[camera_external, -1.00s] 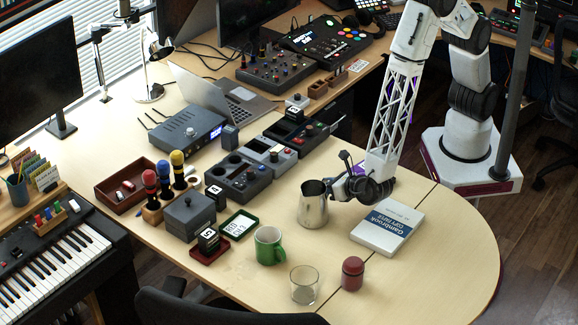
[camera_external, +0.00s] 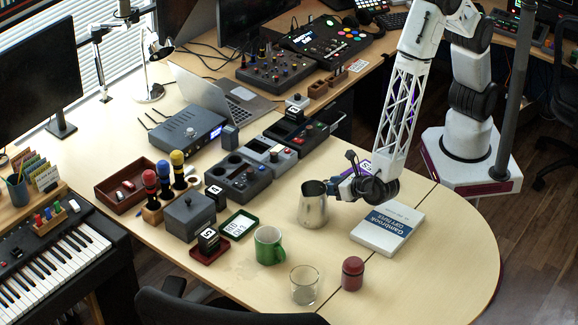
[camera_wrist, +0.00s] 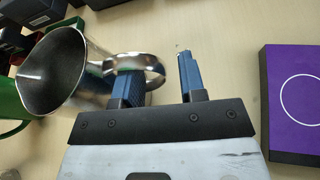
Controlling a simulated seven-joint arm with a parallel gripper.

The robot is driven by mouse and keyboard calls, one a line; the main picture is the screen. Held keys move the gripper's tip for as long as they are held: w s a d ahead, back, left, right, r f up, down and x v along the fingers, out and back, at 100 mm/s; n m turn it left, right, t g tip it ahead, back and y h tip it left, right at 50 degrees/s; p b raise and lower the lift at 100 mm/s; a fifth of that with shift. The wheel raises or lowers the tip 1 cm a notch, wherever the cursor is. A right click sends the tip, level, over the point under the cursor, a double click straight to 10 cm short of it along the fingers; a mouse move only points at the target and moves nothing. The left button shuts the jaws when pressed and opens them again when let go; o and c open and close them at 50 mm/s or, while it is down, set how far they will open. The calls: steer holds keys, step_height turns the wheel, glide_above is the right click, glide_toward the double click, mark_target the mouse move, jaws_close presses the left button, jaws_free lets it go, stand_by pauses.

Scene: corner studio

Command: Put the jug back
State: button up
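The jug (camera_external: 313,208), a shiny metal pitcher, stands upright on the pale table, left of my gripper (camera_external: 340,186). In the wrist view the jug (camera_wrist: 58,72) shows its open mouth, and its handle reaches right towards my fingers. My gripper (camera_wrist: 160,85) is open, with a clear gap between its two blue fingers. The left finger overlaps the handle loop in this view; I cannot tell whether it touches it. The right finger is clear of the handle.
A white-and-blue book (camera_external: 388,228) lies right of the jug. A purple flat item (camera_wrist: 295,100) lies right of my gripper in the wrist view. A green mug (camera_external: 269,246), a glass (camera_external: 304,286) and a red jar (camera_external: 352,273) stand in front. A green-rimmed tray (camera_external: 238,225) lies to the left.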

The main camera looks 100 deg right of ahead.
steer(key=v, duration=0.9)
steer(key=shift+s+a, duration=0.2)
steer(key=shift+s, duration=0.05)
steer(key=shift+r, duration=0.1)
stand_by(0.6)
steer(key=s+d+r+m+g, duration=0.2)
steer(key=d+r+m+g, duration=0.2)
steer(key=d+r+m, duration=0.5)
steer(key=s+d+r+m+g, duration=0.3)
steer(key=d+r, duration=0.4)
steer(key=d, duration=0.7)
steer(key=s+d+r+m+y, duration=0.9)
steer(key=s+d+r+m, duration=0.3)
steer(key=s, duration=0.4)
steer(key=d+m, duration=0.1)
steer(key=m, duration=0.1)
steer(key=shift+d+r+m+g, duration=0.15)
steer(key=shift+d+m+g, duration=0.15)
steer(key=shift+d+m, duration=0.1)
